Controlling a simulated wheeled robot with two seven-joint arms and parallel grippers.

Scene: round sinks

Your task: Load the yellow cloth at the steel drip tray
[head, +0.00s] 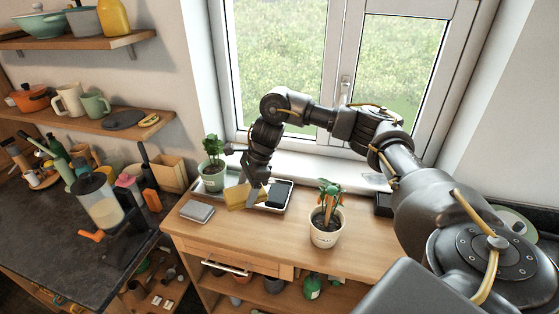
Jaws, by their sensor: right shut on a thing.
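The yellow cloth (237,196) is held in my right gripper (251,194), low over the left part of the steel drip tray (285,199). The gripper is shut on the cloth and its arm comes in from the right. The tray is a shallow pale-rimmed rectangle on the wooden counter, partly hidden by the cloth and gripper. I cannot tell whether the cloth touches the tray. My left gripper is not in view.
A dark item (278,194) lies in the tray's right part. A potted plant (213,172) stands left of the cloth, another (327,226) right of the tray. A grey flat block (197,211) lies at front left. The counter (262,235) is bare in front.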

